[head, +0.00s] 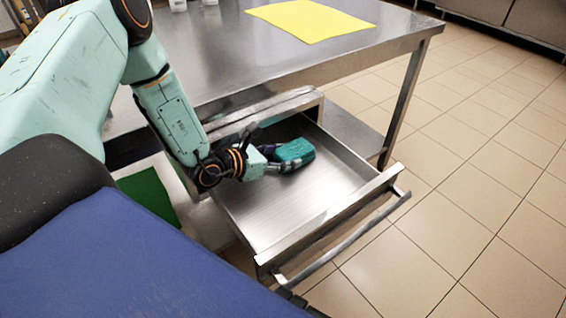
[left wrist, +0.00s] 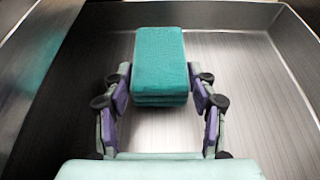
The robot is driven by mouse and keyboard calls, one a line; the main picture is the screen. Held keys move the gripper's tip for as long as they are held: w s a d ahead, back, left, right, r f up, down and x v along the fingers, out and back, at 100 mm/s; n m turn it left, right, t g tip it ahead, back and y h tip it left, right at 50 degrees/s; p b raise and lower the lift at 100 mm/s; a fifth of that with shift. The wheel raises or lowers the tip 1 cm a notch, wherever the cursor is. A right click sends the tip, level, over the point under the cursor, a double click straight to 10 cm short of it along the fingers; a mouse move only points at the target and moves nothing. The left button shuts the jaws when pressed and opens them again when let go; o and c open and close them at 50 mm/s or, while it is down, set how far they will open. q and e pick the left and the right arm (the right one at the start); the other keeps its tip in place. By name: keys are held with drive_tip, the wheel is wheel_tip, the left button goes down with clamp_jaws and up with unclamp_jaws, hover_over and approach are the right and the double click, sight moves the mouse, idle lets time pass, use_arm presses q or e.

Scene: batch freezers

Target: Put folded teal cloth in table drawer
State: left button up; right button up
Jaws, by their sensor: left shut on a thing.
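The folded teal cloth (head: 295,151) is a thick block of stacked layers, inside the outline of the open table drawer (head: 268,212). My left gripper (head: 282,160) is shut on it. In the left wrist view the cloth (left wrist: 160,64) sits between the two purple-padded fingers (left wrist: 161,96), with its far part beyond the tips. The metal drawer is pulled out from the table and otherwise looks empty. Its walls also show in the left wrist view (left wrist: 215,16). I cannot tell whether the cloth touches the drawer's floor. My right gripper is not in view.
The steel table (head: 215,55) stands above the drawer, with a yellow cloth (head: 311,20) on top. The drawer's front has a long bar handle (head: 345,240). A green sheet (head: 148,193) lies left of the drawer. The tiled floor (head: 480,190) at the right is clear.

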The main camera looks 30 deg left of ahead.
use_arm(q)
drive_tip(key=shift+f, duration=0.55)
drive_tip(key=shift+w+r, duration=0.1)
drive_tip(key=o, duration=1.2)
drive_tip(key=shift+o, duration=0.2)
